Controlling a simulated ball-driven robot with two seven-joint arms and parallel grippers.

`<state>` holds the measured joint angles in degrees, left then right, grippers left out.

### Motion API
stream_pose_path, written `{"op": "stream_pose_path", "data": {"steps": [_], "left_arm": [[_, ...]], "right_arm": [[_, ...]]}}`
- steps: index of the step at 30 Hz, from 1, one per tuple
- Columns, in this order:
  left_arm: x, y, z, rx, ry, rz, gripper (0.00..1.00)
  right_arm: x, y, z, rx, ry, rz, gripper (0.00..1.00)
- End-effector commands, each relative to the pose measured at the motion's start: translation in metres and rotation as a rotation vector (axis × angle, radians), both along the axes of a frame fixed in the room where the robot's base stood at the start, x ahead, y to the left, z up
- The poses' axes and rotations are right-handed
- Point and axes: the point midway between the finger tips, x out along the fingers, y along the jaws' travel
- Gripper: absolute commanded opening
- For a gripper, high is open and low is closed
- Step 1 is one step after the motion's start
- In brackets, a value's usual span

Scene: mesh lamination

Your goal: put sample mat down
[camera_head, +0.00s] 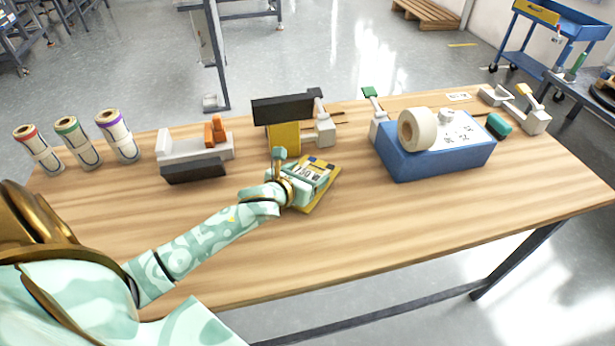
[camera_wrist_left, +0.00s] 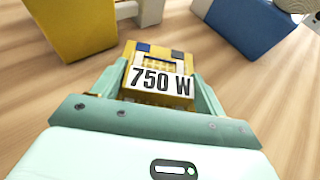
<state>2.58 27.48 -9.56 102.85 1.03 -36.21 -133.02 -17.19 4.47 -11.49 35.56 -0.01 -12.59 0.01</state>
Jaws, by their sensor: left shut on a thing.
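The sample mat (camera_head: 327,187) is a small yellow piece with a pale label and dark blue marks, near the middle of the wooden table. My left gripper (camera_head: 304,182) is shut on it from the near left side. In the left wrist view, the mat (camera_wrist_left: 160,82) sits between the two pale green fingers of the gripper (camera_wrist_left: 163,90), its "750 W" label facing up. Whether its underside touches the table or hangs just above, I cannot tell. Its near part is hidden by the gripper. My right gripper is not in view.
Behind the mat stands a black and yellow device (camera_head: 284,138). A blue box (camera_head: 435,160) with a cream roll (camera_head: 416,130) stands to the right, a white and black holder (camera_head: 195,160) to the left. Several upright rolls stand far left. The table's front (camera_head: 400,230) is clear.

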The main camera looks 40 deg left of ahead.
Motion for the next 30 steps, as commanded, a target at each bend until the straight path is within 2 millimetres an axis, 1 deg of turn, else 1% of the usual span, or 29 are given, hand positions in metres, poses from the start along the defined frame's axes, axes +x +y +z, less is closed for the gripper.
{"op": "stream_pose_path", "data": {"steps": [4,8,9,10,11,18,21,23,26,30], "left_arm": [[0.000,0.000,0.002,0.000,-0.001,0.000,0.46],[0.000,0.000,-0.001,0.001,0.000,0.000,0.46],[0.000,0.000,-0.001,0.001,0.000,0.000,0.81],[0.000,0.000,-0.001,0.001,0.000,0.000,0.89],[0.000,0.000,-0.001,0.001,0.000,0.000,0.94],[0.000,0.000,-0.001,0.000,0.000,0.000,0.94],[-0.002,0.000,0.003,-0.001,0.000,0.000,0.94],[-0.009,0.000,0.007,0.001,0.000,0.000,0.94],[-0.027,-0.002,0.016,0.001,0.000,-0.002,0.94],[-0.059,-0.005,0.030,0.001,0.000,-0.002,0.94]], "right_arm": [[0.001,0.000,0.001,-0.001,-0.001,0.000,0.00],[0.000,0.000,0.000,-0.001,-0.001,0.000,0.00],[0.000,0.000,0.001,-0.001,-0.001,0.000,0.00],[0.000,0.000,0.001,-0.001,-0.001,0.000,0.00],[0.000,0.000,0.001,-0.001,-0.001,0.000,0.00],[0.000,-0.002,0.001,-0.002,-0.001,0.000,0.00],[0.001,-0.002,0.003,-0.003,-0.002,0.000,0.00],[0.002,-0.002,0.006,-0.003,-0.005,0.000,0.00],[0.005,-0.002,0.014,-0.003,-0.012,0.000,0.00],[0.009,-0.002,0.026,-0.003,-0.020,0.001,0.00]]}}
